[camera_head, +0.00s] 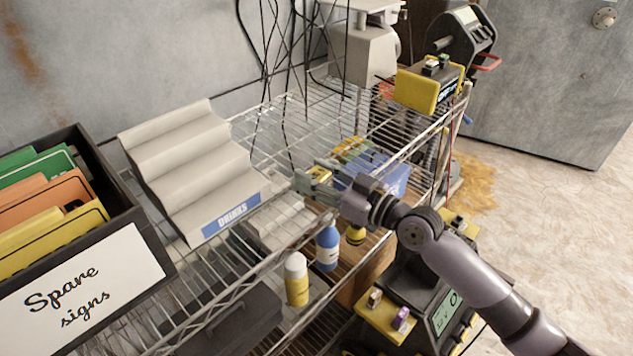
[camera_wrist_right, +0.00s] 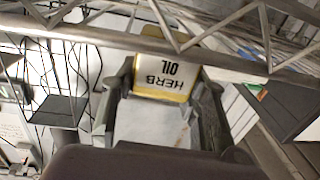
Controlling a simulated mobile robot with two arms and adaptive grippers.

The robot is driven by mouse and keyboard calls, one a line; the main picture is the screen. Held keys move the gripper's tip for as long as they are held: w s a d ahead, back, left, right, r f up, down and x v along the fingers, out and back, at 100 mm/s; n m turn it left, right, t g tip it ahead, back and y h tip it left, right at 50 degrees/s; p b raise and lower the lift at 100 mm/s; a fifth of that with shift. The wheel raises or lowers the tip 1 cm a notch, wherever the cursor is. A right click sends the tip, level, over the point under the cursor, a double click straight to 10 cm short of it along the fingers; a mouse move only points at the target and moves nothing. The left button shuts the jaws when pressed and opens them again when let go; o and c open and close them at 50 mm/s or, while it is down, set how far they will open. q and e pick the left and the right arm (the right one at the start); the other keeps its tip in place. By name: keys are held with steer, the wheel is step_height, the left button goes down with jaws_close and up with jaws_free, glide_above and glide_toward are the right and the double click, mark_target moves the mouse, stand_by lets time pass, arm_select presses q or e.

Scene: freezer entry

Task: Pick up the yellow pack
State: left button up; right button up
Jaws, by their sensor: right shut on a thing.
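The yellow pack (camera_wrist_right: 165,75) shows in the right wrist view as a white-faced pack with yellow edges, lettered "HERB OIL", upside down in that view. My right gripper (camera_wrist_right: 160,95) has one finger at each side of it and is shut on it. In the head view my right gripper (camera_head: 318,184) is over the wire shelf, right of the grey stepped rack. A small yellow patch shows beside its fingers there, and the fingers hide most of the pack. My left gripper is not in view.
The wire shelf's rails (camera_wrist_right: 110,38) cross close to the pack in the wrist view. A grey stepped rack (camera_head: 190,155) and a black sign box (camera_head: 130,262) stand at left. Blue (camera_head: 327,248) and yellow-white (camera_head: 296,280) bottles stand lower down. A scale (camera_head: 362,50) stands behind.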

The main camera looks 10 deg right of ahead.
steer(key=c, duration=0.3)
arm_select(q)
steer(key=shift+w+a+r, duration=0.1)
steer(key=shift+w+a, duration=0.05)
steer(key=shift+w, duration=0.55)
arm_select(e)
steer(key=shift+c, duration=0.2)
steer(key=shift+r, duration=0.1)
